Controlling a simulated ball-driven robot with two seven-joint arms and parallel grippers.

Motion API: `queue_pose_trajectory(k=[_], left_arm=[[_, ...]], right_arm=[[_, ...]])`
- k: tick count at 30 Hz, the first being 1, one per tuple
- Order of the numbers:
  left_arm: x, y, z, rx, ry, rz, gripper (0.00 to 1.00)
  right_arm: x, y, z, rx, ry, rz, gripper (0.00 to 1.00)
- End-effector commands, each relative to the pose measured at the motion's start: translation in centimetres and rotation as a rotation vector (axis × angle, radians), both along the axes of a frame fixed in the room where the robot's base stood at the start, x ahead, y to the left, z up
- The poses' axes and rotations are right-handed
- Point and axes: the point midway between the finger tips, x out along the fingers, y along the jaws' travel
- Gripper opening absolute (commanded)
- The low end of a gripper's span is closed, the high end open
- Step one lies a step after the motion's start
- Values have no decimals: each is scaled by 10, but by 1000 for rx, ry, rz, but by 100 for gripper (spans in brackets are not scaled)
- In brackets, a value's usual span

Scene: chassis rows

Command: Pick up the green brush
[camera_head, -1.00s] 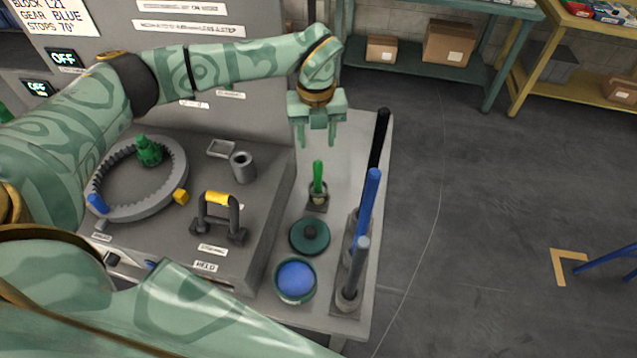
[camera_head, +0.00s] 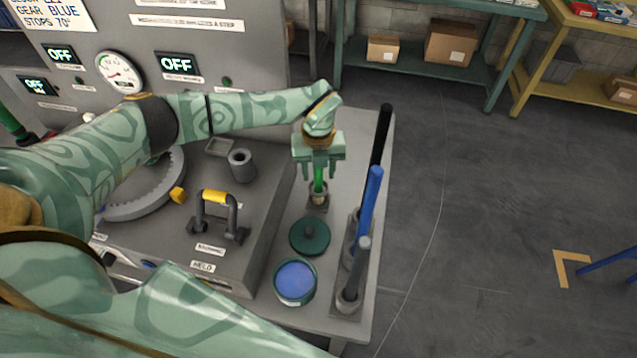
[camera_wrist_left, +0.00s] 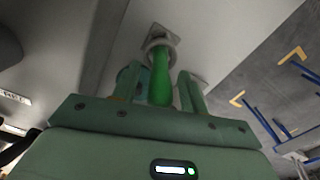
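The green brush (camera_head: 318,180) stands upright in a small grey holder (camera_head: 317,205) on the side table. My left gripper (camera_head: 319,178) has come down over it from above, with one finger on each side of the handle. In the left wrist view the brush handle (camera_wrist_left: 160,82) rises between the two fingers (camera_wrist_left: 160,88). Gaps show between handle and fingers, so the gripper is open and does not hold the brush. The brush's lower end is hidden in the holder. My right gripper is not in view.
To the right of the brush stand a black rod (camera_head: 380,140), a blue rod (camera_head: 368,215) and a grey rod (camera_head: 358,270). In front are a dark green lid (camera_head: 310,236) and a pot of blue stuff (camera_head: 295,280).

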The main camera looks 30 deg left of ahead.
Motion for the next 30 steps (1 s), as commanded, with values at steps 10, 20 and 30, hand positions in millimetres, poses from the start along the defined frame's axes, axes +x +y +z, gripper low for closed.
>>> queue_pose_trajectory(k=[10, 20, 30], left_arm=[[0, 0, 0, 0, 0, 0, 0], [1, 0, 17, 1, -3, -1, 0], [2, 1, 98, 0, -8, -1, 0]], right_arm=[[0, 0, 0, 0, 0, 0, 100], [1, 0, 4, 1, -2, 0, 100], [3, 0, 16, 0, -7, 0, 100]])
